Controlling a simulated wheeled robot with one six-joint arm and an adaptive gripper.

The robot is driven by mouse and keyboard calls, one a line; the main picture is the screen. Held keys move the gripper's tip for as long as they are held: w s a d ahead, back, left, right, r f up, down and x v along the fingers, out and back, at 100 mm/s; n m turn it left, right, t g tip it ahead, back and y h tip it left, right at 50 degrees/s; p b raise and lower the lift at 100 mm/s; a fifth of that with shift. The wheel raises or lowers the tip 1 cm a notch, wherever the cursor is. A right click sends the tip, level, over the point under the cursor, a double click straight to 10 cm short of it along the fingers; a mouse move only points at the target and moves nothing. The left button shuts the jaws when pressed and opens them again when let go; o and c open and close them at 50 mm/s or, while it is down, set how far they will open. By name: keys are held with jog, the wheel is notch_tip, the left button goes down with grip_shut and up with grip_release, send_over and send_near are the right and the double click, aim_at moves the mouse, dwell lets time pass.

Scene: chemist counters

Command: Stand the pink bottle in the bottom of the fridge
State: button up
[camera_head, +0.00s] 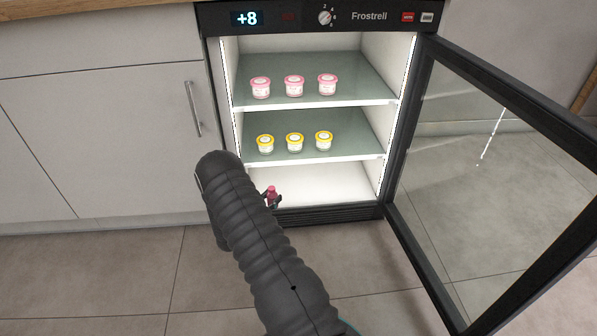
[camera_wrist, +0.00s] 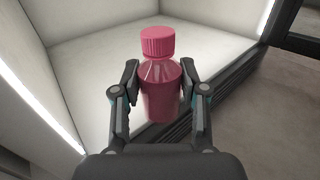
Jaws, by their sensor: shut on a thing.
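The pink bottle (camera_wrist: 160,88) has a ribbed pink cap and shows upright between the fingers of my gripper (camera_wrist: 158,84) in the wrist view. My gripper is shut on it. In the head view, the bottle (camera_head: 271,191) shows small at the fridge's bottom opening, with my arm hiding part of that area. The fridge (camera_head: 388,150) is open and lit. Its bottom compartment (camera_head: 325,186) has a bare white floor, also seen in the wrist view (camera_wrist: 90,60). I cannot tell whether the bottle's base touches the floor; its lower end is partly hidden.
Pink-lidded jars (camera_head: 294,87) stand on the top shelf and yellow-lidded jars (camera_head: 295,142) on the middle shelf. The glass door (camera_head: 500,170) hangs open to the right. A white cabinet (camera_head: 100,130) is at the left. The dark front sill (camera_wrist: 225,105) lies by the gripper.

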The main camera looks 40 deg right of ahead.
jog(key=b+x, duration=0.1)
jog(key=x, duration=1.6)
jog(key=shift+b, duration=0.3)
jog(key=shift+d+f+b, duration=0.15)
jog(key=shift+f+b, duration=0.2)
jog(key=shift+f, duration=1.45)
jog(key=shift+f, duration=0.15)
jog(key=o, duration=1.3)
jog(key=p+v, duration=0.1)
jog(key=v, duration=1.1)
jog(key=shift+r, duration=0.25)
